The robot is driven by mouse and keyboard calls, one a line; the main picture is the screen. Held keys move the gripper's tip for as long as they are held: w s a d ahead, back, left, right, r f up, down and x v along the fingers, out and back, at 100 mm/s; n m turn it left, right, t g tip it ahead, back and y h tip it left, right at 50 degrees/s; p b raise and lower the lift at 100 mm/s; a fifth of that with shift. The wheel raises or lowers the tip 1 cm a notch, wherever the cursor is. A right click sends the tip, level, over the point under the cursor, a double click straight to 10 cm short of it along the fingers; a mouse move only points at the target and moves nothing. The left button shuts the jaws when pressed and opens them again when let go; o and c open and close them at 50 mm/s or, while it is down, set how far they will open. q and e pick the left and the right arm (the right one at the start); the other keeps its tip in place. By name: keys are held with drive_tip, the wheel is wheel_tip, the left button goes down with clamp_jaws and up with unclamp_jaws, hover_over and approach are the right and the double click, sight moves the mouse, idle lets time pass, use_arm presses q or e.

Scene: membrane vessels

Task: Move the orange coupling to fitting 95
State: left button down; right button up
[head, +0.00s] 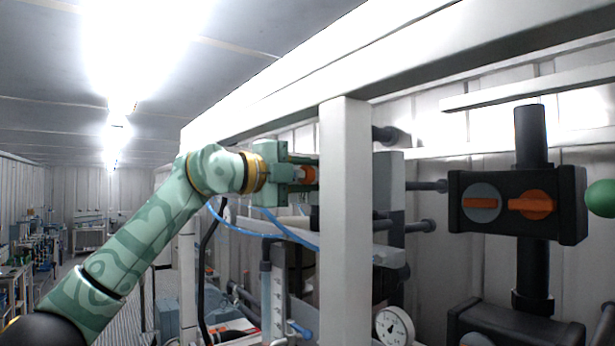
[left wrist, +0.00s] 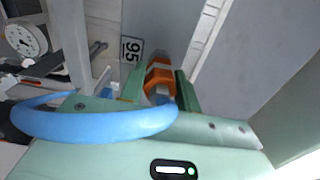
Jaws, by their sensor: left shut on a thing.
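The orange coupling (left wrist: 158,76) sits between the two green fingers of my left gripper (left wrist: 160,88) in the left wrist view. In the head view a small orange part of it (head: 307,174) shows between the fingers of my left gripper (head: 303,173), just left of the white post. The gripper is shut on it. A plate marked 95 (left wrist: 131,48) is just left of the coupling in the left wrist view. I cannot make out the fitting itself or whether the coupling touches it. My right gripper is not in view.
A white upright post (head: 346,220) stands close to the right of my left gripper. A black valve block (head: 516,204) with orange handles is farther right. A pressure gauge (head: 394,326) is low by the post. A blue hose (left wrist: 95,122) loops across the left wrist view.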

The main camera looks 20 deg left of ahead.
use_arm(q)
drive_tip(key=shift+w+d+p, duration=0.35)
drive_tip(key=shift+w, duration=0.1)
drive_tip(key=c, duration=0.9)
unclamp_jaws()
drive_tip(key=shift+s+a+b, duration=0.25)
drive_tip(key=shift+b, duration=0.05)
drive_tip(key=b+v, duration=0.6)
drive_tip(key=v, duration=0.9)
drive_tip(key=shift+s+a, duration=0.2)
drive_tip(key=shift+s, duration=0.05)
